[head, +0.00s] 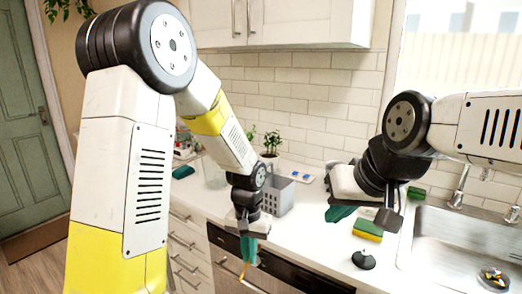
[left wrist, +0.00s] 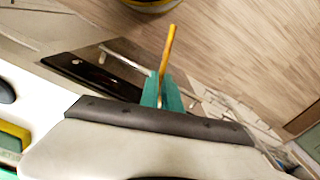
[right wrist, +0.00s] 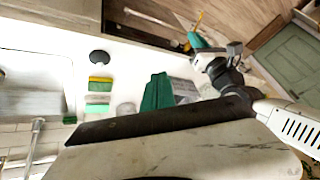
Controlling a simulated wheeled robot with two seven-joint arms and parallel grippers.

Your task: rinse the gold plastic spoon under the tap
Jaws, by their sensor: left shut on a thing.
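My left gripper (head: 249,250) is shut on the gold plastic spoon (head: 242,273), in front of the counter's front edge. In the left wrist view the spoon (left wrist: 167,50) sticks out beyond the teal fingers (left wrist: 162,95); its held end is hidden between them. My right gripper (head: 340,213) is over the counter, left of the sink; its teal fingers (right wrist: 157,92) look together and empty. The metal tap (head: 460,185) stands behind the sink (head: 425,240), at the right. No running water shows. The tap also appears in the right wrist view (right wrist: 36,135).
A yellow-green sponge (head: 368,229) and a black round item (head: 363,260) lie on the counter left of the sink. A grey perforated caddy (head: 278,197) and a potted plant (head: 271,145) stand farther left. A dark-green block (head: 416,192) lies near the tap.

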